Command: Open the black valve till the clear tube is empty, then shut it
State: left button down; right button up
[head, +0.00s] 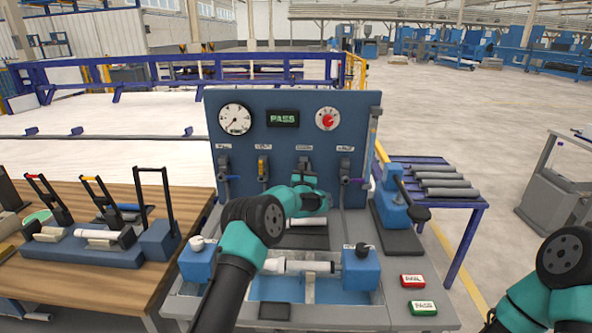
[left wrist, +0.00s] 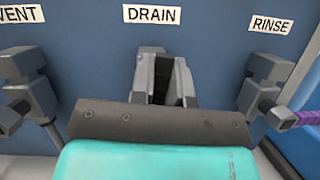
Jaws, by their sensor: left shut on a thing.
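My left gripper (head: 303,176) reaches the drain valve (head: 304,163) on the blue panel, third of the row. In the left wrist view the fingers (left wrist: 162,82) are shut around a narrow black piece (left wrist: 160,86) under the DRAIN label, which seems to be the black valve handle; the angle of the handle is mostly hidden. A pale tube (head: 305,267) lies level between two blue end blocks on the bench in front; I cannot tell whether liquid is in it. My right arm shows at the lower right, its gripper out of view.
Other valves flank the drain, including a yellow one (head: 263,165) and a purple rinse handle (head: 356,181). A PASS display (head: 283,118) sits between two gauges. Red (head: 412,281) and green (head: 422,308) buttons are at the bench's right. A wooden table (head: 60,265) stands left.

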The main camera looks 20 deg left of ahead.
pick_arm(q)
jog(key=shift+a+n+y, duration=0.35)
jog(key=shift+n+y, duration=0.05)
jog(key=shift+n, duration=0.7)
jog(key=shift+s, duration=0.1)
jog(key=c, duration=1.1)
grip_release()
jog(key=shift+s, duration=0.1)
jog(key=v, duration=1.7)
jog(key=shift+d+f, duration=0.1)
jog(key=shift+d, duration=0.15)
